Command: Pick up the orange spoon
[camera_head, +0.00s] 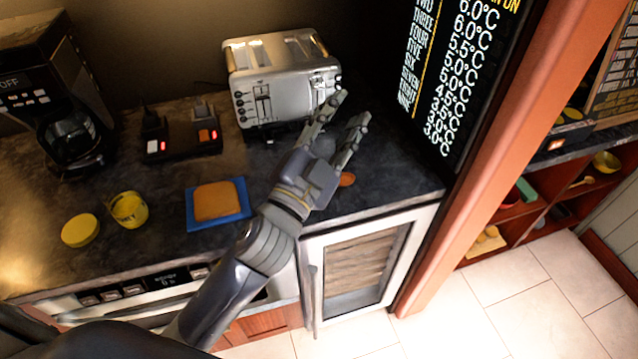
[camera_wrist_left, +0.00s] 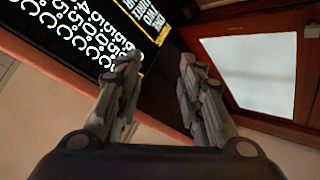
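A small orange oval (camera_head: 347,179), which looks like part of the orange spoon, lies on the dark counter just right of my left gripper's palm in the head view. The rest of it is hidden or cannot be made out. My left gripper (camera_head: 350,108) is above the counter in front of the toaster, its fingers pointing up and right, past the orange piece. The fingers are spread with nothing between them. The left wrist view shows the open fingers (camera_wrist_left: 160,65) too, with no spoon in sight. My right gripper is not in view.
A silver toaster (camera_head: 282,78) stands behind the gripper. Toast lies on a blue plate (camera_head: 190,212), left of my arm. A yellow tin (camera_head: 128,209), a lid (camera_head: 80,230) and a coffee maker (camera_head: 75,135) are farther left. A black temperature board (camera_head: 450,80) rises at right.

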